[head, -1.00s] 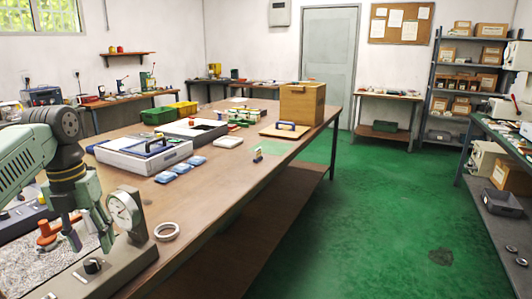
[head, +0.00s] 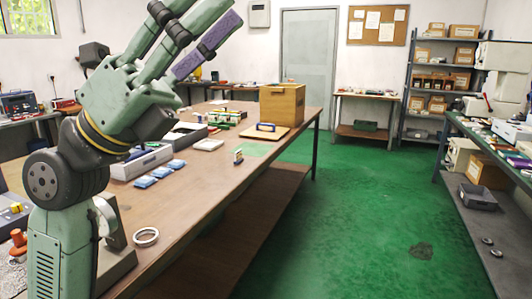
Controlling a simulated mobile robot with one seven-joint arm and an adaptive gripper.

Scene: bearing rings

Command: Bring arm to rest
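My arm is raised at the left, bent at the elbow. My gripper (head: 200,22) is at the top left, its green fingers pointing up and to the right. One finger has a purple pad. The fingers stand apart with nothing visible between them, and the gripper is well above the table. A metal bearing ring (head: 146,237) lies flat on the wooden workbench (head: 215,190) near its front edge, to the right of a grey gauge stand (head: 118,262). My arm hides most of the stand and its dial.
Blue packets (head: 154,174), a wooden box (head: 281,104) and a clipboard (head: 262,133) are on the bench. Two small rings (head: 490,246) lie on the lower shelf at right. The green floor (head: 345,215) between the benches is mostly clear.

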